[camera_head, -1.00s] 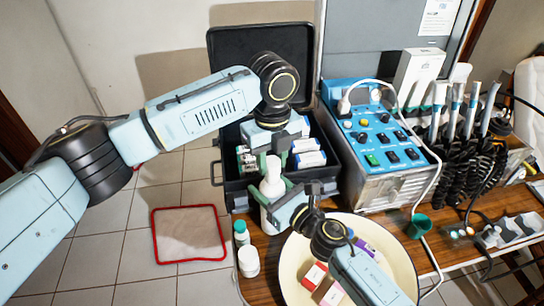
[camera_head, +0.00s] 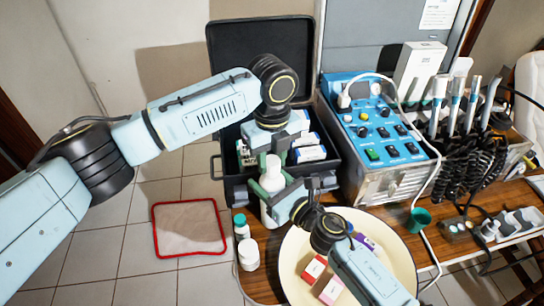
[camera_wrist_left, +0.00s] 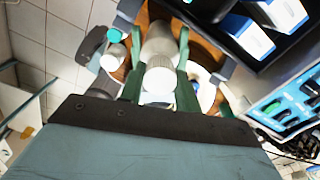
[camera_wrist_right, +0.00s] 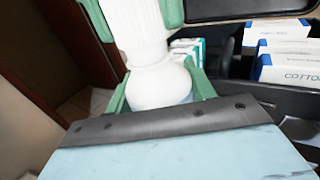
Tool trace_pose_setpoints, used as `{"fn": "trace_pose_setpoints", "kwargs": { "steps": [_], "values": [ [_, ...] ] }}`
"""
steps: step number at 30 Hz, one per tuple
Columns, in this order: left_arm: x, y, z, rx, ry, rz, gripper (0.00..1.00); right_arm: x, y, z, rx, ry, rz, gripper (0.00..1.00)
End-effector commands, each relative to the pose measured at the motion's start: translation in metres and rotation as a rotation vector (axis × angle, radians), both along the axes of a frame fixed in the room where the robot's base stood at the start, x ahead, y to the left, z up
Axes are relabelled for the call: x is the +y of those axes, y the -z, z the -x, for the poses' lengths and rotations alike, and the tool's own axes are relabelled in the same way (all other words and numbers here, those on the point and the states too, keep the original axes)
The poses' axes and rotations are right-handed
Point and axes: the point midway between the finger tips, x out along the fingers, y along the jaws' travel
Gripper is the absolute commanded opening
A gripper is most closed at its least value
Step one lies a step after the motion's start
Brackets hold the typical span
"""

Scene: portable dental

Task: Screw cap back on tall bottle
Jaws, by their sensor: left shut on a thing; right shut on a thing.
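The tall white bottle (camera_head: 271,212) stands upright on the wooden table, in front of the black case. My right gripper (camera_head: 282,190) is shut around its body from the side; the right wrist view shows the bottle (camera_wrist_right: 158,85) between green fingers. A white ribbed cap (camera_wrist_right: 140,25) is at the bottle's top, between the fingers of my left gripper (camera_head: 270,160), which comes from above and is shut on it. The cap's round end (camera_wrist_left: 160,78) also shows in the left wrist view. Whether the cap's threads are engaged cannot be seen.
Two smaller white bottles, one with a green cap (camera_head: 241,226), one with a white lid (camera_head: 248,252), stand at left. A cream basin (camera_head: 402,250) with small boxes lies at right. The open black case (camera_head: 232,182) and blue control unit (camera_head: 384,133) stand behind.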

Motion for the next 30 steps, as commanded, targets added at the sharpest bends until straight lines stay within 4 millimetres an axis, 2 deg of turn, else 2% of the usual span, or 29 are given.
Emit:
{"fn": "trace_pose_setpoints", "kwargs": {
  "steps": [10, 11, 14, 17, 30],
  "values": [
    [0.0001, 0.0076, 0.0002, 0.000, 0.000, -0.001, 0.09, 0.0001, 0.0001, 0.0001, 0.000, 0.000, 0.000, 0.13],
    [0.0001, 0.0072, 0.0000, 0.000, 0.000, -0.001, 0.09, 0.0001, 0.0001, 0.0001, 0.000, 0.000, 0.000, 0.00],
    [0.0001, 0.0070, 0.0000, 0.000, 0.032, -0.001, 0.09, 0.0001, 0.0001, 0.0001, 0.000, 0.000, 0.000, 0.00],
    [0.0001, 0.0070, -0.0002, 0.000, 0.144, -0.001, 0.09, 0.0001, 0.0001, 0.0001, 0.000, 0.000, 0.000, 0.00],
    [-0.0003, 0.0073, -0.0004, 0.000, 1.000, 0.000, 0.09, 0.0001, 0.0002, 0.0001, 0.000, 0.000, 0.000, 0.00]
  ]
}}
